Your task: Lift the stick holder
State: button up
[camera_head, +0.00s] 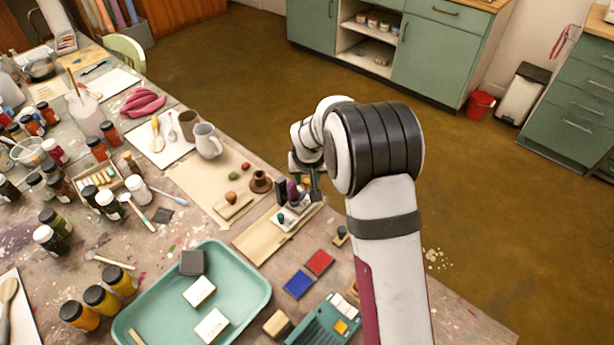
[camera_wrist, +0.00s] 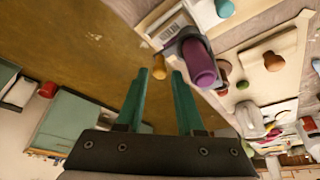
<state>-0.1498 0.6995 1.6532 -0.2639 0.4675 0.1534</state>
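What looks like the stick holder is a dark grey block (camera_wrist: 186,40) with a thick purple stick (camera_wrist: 203,72) in it, in the wrist view. In the head view the dark block (camera_head: 281,190) and the purple piece (camera_head: 292,190) show on a small light tray (camera_head: 290,222), partly hidden by my wrist. My gripper (camera_wrist: 160,76) is open, its two teal fingers apart. The purple stick lies just right of the right fingertip in the wrist view, not between the fingers. In the head view my gripper (camera_head: 306,172) is right above the tray.
A brown knobbed piece (camera_head: 260,182) and a wooden block (camera_head: 233,205) lie left of the tray. A white jug (camera_head: 207,141) stands farther back. Red (camera_head: 319,262) and blue (camera_head: 298,284) pads and a green tray (camera_head: 258,295) lie in front. The table edge is close on the right.

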jog(key=shift+w+f, duration=0.15)
jog(key=shift+f, duration=0.15)
grip_shut()
dwell(1.3)
